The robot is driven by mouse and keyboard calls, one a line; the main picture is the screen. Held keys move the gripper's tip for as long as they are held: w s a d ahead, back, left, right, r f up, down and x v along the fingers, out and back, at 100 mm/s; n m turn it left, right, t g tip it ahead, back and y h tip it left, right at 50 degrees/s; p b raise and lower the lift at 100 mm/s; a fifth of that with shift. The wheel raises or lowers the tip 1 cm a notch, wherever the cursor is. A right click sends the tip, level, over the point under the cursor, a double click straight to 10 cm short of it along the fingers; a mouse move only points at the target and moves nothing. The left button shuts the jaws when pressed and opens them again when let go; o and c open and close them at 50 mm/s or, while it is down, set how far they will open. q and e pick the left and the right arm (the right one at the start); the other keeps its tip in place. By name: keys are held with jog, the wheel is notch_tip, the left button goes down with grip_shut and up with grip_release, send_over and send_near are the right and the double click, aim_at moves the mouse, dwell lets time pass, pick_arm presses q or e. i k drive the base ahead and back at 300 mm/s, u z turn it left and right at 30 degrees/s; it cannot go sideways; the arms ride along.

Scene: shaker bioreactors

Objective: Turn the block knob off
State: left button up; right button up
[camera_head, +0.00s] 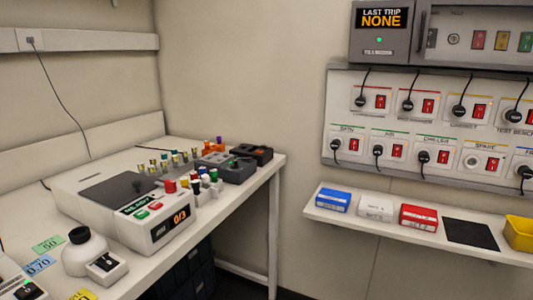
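No label reading "block" is legible, so I cannot tell which knob is the block knob. A small white box with a black knob (105,263) stands at the front of the left bench. Another dark knob with a green mark (27,290) shows on a white unit, cut by the bottom left corner. A large white device (120,205) with a dark top plate, a lit green screen and an orange "0/3" display stands behind them. A small dark knob-like piece (137,187) rises from its plate. Neither of my grippers is in view.
A white flask with a black cap (84,252) stands beside the small box. Vials and coloured-cap bottles (200,182) crowd the bench's far end. A wall panel (430,125) holds plugs and red switches. Below, a shelf (375,223) carries blue, white, red and yellow containers.

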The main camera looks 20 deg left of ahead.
aim_at(234, 165)
jog(key=u, duration=0.35)
jog(key=i, duration=0.8)
jog(key=u, duration=1.05)
jog(key=i, duration=0.3)
jog(key=u, duration=0.25)
